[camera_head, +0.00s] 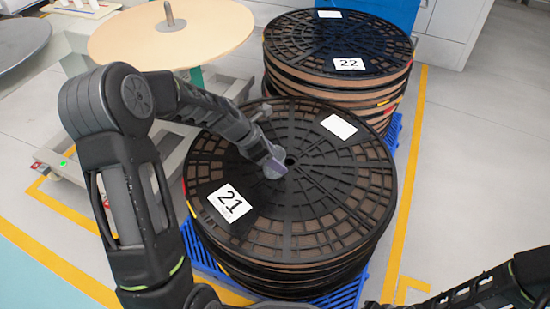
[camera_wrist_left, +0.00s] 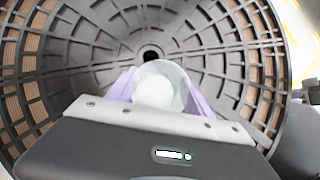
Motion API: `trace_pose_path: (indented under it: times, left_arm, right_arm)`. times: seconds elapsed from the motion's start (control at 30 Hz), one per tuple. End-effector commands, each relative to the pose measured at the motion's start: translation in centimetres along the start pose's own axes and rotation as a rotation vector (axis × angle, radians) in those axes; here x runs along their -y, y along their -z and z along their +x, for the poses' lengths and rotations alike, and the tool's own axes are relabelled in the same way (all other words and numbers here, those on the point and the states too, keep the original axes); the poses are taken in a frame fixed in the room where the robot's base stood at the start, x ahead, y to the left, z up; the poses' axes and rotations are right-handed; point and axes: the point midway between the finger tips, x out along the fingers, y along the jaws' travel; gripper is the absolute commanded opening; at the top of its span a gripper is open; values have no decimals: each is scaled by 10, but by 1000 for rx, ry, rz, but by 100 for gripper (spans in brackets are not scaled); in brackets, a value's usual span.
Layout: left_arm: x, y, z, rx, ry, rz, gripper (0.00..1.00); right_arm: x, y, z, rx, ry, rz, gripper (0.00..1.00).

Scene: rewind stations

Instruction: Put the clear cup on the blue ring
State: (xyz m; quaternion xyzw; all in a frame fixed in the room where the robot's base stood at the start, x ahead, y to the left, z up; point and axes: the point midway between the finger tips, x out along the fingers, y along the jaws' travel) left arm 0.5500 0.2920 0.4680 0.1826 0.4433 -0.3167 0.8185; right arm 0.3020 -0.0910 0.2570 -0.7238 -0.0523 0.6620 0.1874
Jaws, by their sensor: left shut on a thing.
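My left gripper (camera_head: 270,160) is shut on the clear cup (camera_head: 274,171), above the middle of the reel stack marked 21. In the left wrist view the clear cup (camera_wrist_left: 160,85) sits between the two pale purple fingers of the left gripper (camera_wrist_left: 160,98), just in front of the reel's dark centre hole. I cannot tell whether the cup touches the reel. I do not see a blue ring in either view. My right arm shows at the lower right of the head view, but its gripper is out of frame.
The black-topped reel stack 21 (camera_head: 335,220) stands on a blue pallet (camera_head: 345,297). Reel stack 22 (camera_head: 335,50) stands behind it. A round tan disc (camera_head: 170,42) with a metal spindle is at the upper left. Open grey floor (camera_head: 480,160) lies to the right.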

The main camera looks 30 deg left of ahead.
Motion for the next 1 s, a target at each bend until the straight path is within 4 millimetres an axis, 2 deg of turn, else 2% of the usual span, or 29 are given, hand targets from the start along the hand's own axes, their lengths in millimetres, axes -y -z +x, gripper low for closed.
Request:
trace_pose_path:
  times: [0.03, 0.07, 0.3, 0.67, 0.83, 1.0]
  left_arm:
    - [0, 2, 2, -1, 0, -1, 21]
    - [0, 2, 2, -1, 0, -1, 60]
    - [0, 1, 2, 0, 0, 0, 80]
    - [0, -1, -1, 0, 0, 0, 81]
    - [-1, -2, -20, 0, -2, -1, 81]
    - [-1, -3, -53, 0, -3, -1, 81]
  right_arm:
    - [0, 0, 1, 0, 0, 0, 0]
    - [0, 0, 1, 0, 0, 0, 0]
    - [0, 0, 1, 0, 0, 0, 0]
    - [0, 0, -1, 1, 0, 0, 0]
    - [3, -1, -9, 4, 0, 0, 0]
    - [7, -2, -23, 11, 0, -1, 0]
